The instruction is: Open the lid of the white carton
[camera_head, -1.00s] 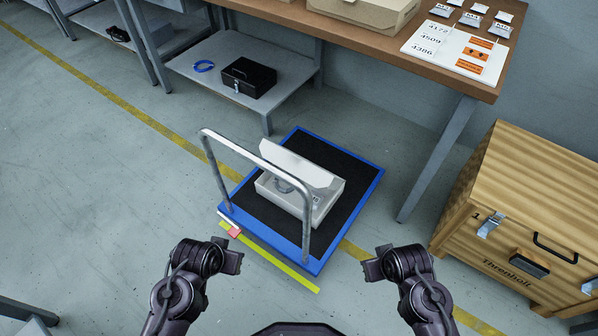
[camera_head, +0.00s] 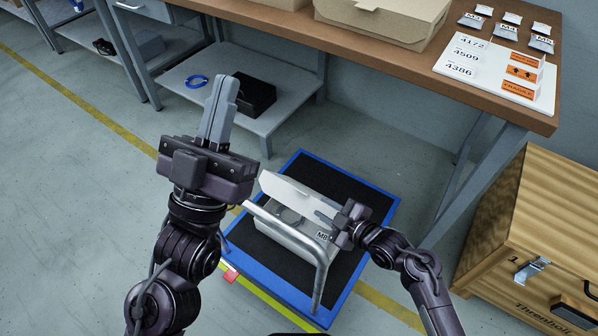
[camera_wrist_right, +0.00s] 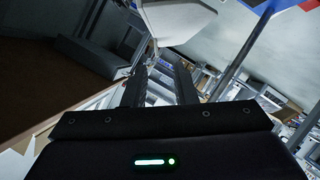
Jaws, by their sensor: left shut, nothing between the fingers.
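The white carton (camera_head: 278,228) sits on the black deck of the blue-edged trolley, with its lid (camera_head: 293,188) raised and tilted back. A label reading M8 is on its right side. My right gripper (camera_head: 326,217) is over the carton's right end, and its fingers point left toward the inside. In the right wrist view its two fingers (camera_wrist_right: 160,78) are apart, with a pale panel, probably the lid, beyond them; contact cannot be told. My left gripper (camera_head: 222,97) is shut and empty, raised left of the carton. The carton's inside is partly hidden.
The trolley (camera_head: 375,225) has a metal handle (camera_head: 319,275) in front of the carton. A workbench (camera_head: 400,60) with a brown box (camera_head: 385,20) stands behind. A wooden crate (camera_head: 535,225) is at the right. The floor at left is clear.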

